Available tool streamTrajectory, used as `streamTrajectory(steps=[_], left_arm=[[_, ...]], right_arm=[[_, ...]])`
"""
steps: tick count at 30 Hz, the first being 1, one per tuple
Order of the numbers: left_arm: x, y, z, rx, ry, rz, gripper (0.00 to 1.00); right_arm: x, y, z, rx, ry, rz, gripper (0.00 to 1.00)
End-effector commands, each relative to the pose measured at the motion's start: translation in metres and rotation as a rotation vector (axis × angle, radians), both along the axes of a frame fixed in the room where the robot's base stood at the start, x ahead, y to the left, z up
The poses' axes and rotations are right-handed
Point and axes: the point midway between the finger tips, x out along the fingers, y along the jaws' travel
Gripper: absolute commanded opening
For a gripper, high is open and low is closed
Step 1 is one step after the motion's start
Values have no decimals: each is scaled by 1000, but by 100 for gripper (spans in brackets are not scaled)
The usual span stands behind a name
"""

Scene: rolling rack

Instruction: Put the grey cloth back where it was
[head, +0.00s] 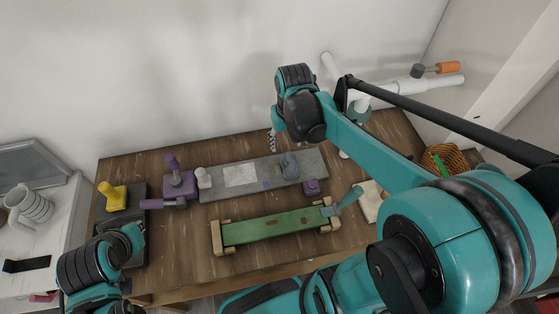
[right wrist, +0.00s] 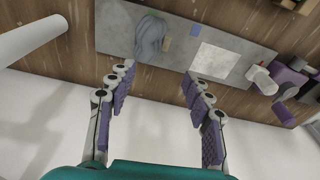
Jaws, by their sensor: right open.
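The grey cloth (head: 290,165) lies crumpled on the right part of a flat grey slab (head: 222,190) on the wooden table. It also shows in the right wrist view (right wrist: 152,36), near the slab's edge. My right gripper (head: 273,141) is mostly hidden behind its own wrist in the head view, beyond the slab's back edge. In the right wrist view the right gripper (right wrist: 155,84) is open, with nothing between its fingers. The cloth is ahead of the fingertips and apart from them.
A pale sheet (head: 240,175) lies on the slab. Purple blocks (head: 180,182), a yellow tool (head: 112,196) and a white-topped bottle (head: 203,178) stand left. A green board (head: 270,225) lies in front. A white pipe (head: 410,86) and a wicker basket (head: 445,158) are right.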

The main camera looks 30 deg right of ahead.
Motion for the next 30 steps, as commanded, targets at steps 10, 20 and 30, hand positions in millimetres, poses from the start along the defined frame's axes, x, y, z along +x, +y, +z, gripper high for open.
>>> streamTrajectory(steps=[10,20,30], left_arm=[[0,0,0,0,0,0,0],[0,0,0,0,0,0,0],[0,0,-8,0,0,0,0]], right_arm=[[-68,61,24,-39,-349,137,51],[-85,76,22,-42,-470,177,51],[-85,76,14,-41,-469,176,51]])
